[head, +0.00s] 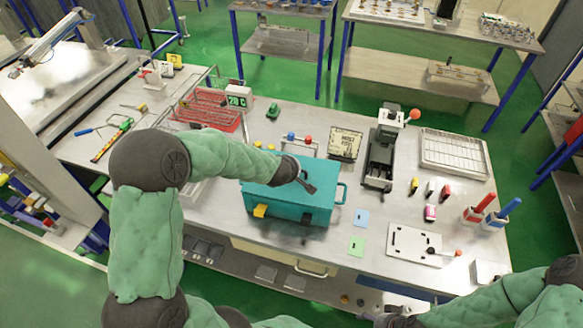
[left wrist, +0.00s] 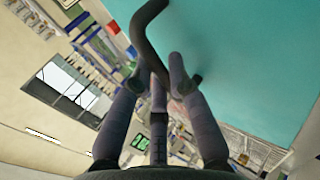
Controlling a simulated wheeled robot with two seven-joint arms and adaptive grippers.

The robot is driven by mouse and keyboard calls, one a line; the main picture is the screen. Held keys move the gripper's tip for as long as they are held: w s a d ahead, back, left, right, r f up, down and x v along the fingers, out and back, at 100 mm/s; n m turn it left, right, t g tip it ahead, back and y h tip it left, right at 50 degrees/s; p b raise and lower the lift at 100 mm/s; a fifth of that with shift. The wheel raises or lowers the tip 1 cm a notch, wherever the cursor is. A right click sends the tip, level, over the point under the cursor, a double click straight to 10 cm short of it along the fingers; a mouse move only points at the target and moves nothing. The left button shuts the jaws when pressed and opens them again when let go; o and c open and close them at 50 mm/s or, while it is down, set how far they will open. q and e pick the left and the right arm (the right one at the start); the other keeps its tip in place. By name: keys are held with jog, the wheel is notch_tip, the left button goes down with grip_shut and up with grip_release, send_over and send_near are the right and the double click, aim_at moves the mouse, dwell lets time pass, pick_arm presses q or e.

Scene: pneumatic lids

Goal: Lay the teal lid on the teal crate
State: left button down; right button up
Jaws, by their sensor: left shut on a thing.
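The teal lid (head: 262,190) lies flat over the teal crate (head: 285,214) in the middle of the bench, covering its top. I cannot tell whether it rests on the rim or hovers just above it. My left gripper (head: 302,184) is shut on the lid's dark bar handle. The left wrist view shows the teal lid (left wrist: 235,50) filling the upper right, with its dark curved handle between the fingers of the left gripper (left wrist: 158,80). The crate's inside is hidden. My right gripper (head: 384,318) is at the bottom edge, partly cut off; its fingers are unclear.
A dark press (head: 382,150) and a metal tray (head: 455,152) stand to the right. Blue (head: 362,218) and green (head: 357,245) cards lie just right of the crate. A white plate (head: 413,245) lies further right.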

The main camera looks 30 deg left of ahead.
pick_arm(q)
jog(key=shift+f+b, duration=0.3)
dwell(0.6)
jog(key=c, duration=1.1)
grip_release()
jog(key=shift+s, duration=0.1)
jog(key=shift+p+v, duration=2.1)
jog(key=shift+v, duration=1.35)
jog(key=shift+r, duration=0.1)
jog(key=v, duration=1.1)
jog(key=shift+s+d+r, duration=0.1)
jog(key=shift+s+r, duration=0.15)
